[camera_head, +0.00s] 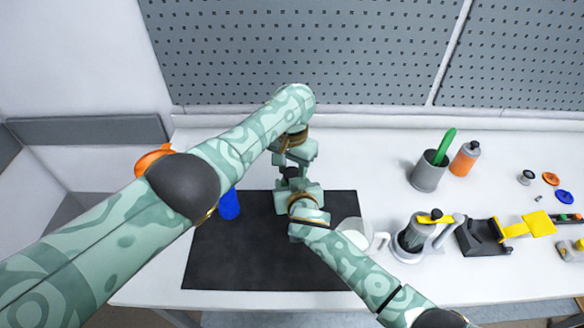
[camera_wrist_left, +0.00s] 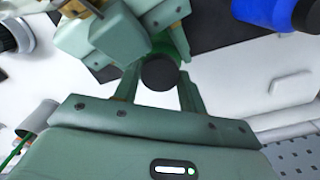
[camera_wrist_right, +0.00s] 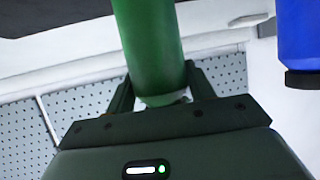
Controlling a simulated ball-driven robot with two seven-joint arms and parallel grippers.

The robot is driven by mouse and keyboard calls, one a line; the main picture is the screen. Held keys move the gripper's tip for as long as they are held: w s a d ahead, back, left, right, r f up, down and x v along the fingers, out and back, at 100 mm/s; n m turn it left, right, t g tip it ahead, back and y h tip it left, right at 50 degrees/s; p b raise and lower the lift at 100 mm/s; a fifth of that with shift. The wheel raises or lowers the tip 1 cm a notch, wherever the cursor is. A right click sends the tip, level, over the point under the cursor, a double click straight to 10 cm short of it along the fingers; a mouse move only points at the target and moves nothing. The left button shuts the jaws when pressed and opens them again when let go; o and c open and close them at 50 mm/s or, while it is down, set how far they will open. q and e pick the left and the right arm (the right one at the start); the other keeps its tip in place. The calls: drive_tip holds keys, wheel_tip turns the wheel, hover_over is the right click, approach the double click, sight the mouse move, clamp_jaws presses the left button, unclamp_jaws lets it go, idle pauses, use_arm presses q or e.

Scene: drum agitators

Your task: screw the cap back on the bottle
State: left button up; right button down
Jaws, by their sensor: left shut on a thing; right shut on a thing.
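A green bottle (camera_wrist_right: 150,45) is between the fingers of my right gripper (camera_wrist_right: 163,92), which is shut on it. My left gripper (camera_wrist_left: 158,85) is shut on a round black cap (camera_wrist_left: 160,73). In the left wrist view a little of the green bottle (camera_wrist_left: 166,44) shows right behind the cap, in line with it. Whether the cap touches the bottle's neck or its thread is hidden. In the head view the two grippers meet over the dark mat, with my left gripper (camera_head: 291,172) above the right; bottle and cap are mostly hidden there by the arms.
A blue bottle (camera_head: 229,205) stands on the dark mat (camera_head: 240,262), left of the grippers. A pegboard (camera_head: 300,50) stands behind.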

use_arm(q)
drive_tip(key=o, duration=1.1)
drive_tip(key=shift+r, duration=2.25)
drive_tip(key=shift+r, duration=0.2)
drive_tip(key=shift+c, duration=1.3)
drive_tip(key=shift+r+n, duration=1)
drive_tip(key=shift+r, duration=0.6)
